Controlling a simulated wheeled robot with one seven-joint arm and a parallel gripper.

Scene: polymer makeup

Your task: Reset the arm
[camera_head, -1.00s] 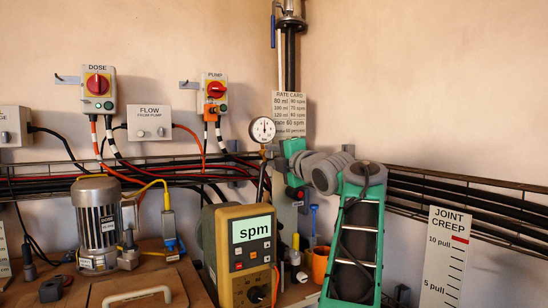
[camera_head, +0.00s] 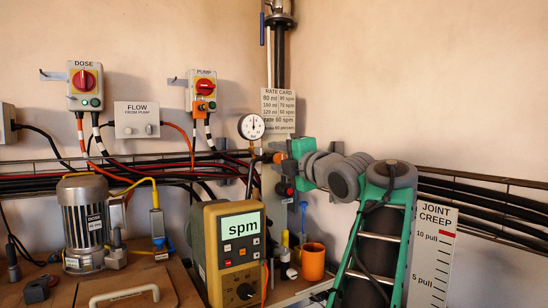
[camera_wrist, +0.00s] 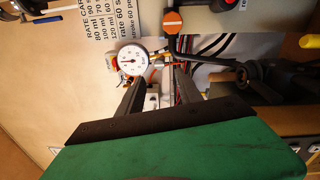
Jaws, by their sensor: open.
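My arm, with green and grey links (camera_head: 365,185), rises at the right of the head view and bends at a raised elbow. Its far end reaches left toward the pipe and the round gauge (camera_head: 251,127). In the wrist view my gripper (camera_wrist: 158,82) has two dark fingers spread apart, with nothing held between them. The gauge (camera_wrist: 132,59) shows beyond the fingertips; I cannot tell the exact gap. In the head view the fingers are hard to make out.
The joint creep board (camera_head: 433,255) is close behind my arm at right. A rate card (camera_head: 278,112) hangs above. Cables run along the wall.

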